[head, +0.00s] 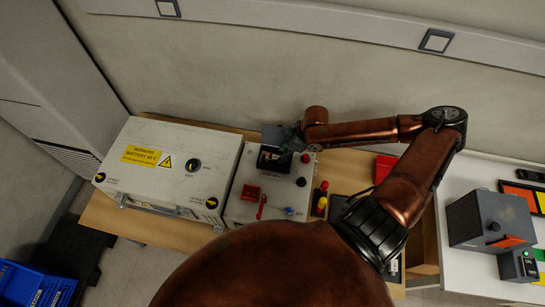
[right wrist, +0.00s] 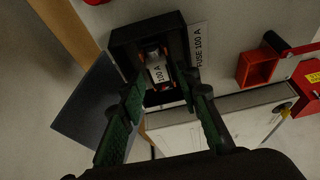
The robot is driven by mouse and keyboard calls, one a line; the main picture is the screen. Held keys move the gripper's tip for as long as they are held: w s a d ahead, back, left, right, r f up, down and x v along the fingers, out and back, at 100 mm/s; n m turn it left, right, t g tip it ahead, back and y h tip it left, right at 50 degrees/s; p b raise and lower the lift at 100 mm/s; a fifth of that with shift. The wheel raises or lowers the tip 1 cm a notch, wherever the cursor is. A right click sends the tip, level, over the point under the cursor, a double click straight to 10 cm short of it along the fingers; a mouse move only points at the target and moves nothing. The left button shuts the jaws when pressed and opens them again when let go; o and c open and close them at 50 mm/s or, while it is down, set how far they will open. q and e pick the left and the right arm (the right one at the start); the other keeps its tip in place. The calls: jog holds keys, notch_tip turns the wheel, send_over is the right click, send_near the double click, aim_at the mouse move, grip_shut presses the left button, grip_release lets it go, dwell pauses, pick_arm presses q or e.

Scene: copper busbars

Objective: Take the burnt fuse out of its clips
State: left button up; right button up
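The fuse (right wrist: 157,70), a pale cylinder marked "100 A", sits in its clips inside a black fuse holder (right wrist: 120,40) labelled "FUSE 100 A". In the head view the holder (head: 268,160) is on top of the grey box, its dark grey cover standing open (head: 274,133). My right gripper (right wrist: 165,88) is open, with green-padded fingers on either side of the fuse. I cannot tell whether the pads touch it. In the head view my right gripper (head: 292,136) is small and partly hidden at the holder. My left gripper is not in view.
A white battery box (head: 215,155) stands left of the grey fuse box (head: 240,208). The fuse box carries a red open bracket (head: 251,192), a red lever (head: 262,207) and knobs. Right are red and yellow items (head: 321,199) and a white table (head: 470,270) with a grey box (head: 490,217).

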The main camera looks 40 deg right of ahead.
aim_at(276, 157)
jog(key=w+f, duration=0.1)
jog(key=w+a+f, duration=0.1)
jog(key=f, duration=0.1)
jog(key=shift+a+f+b, duration=0.1)
jog(key=shift+b, duration=0.3)
jog(key=shift+w+a+f, duration=0.1)
jog(key=shift+w+f, duration=0.1)
jog(key=shift+f, duration=0.5)
jog(key=c, duration=0.5)
jog(key=shift+c, duration=0.6)
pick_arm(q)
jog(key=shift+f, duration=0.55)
pick_arm(e)
grip_shut()
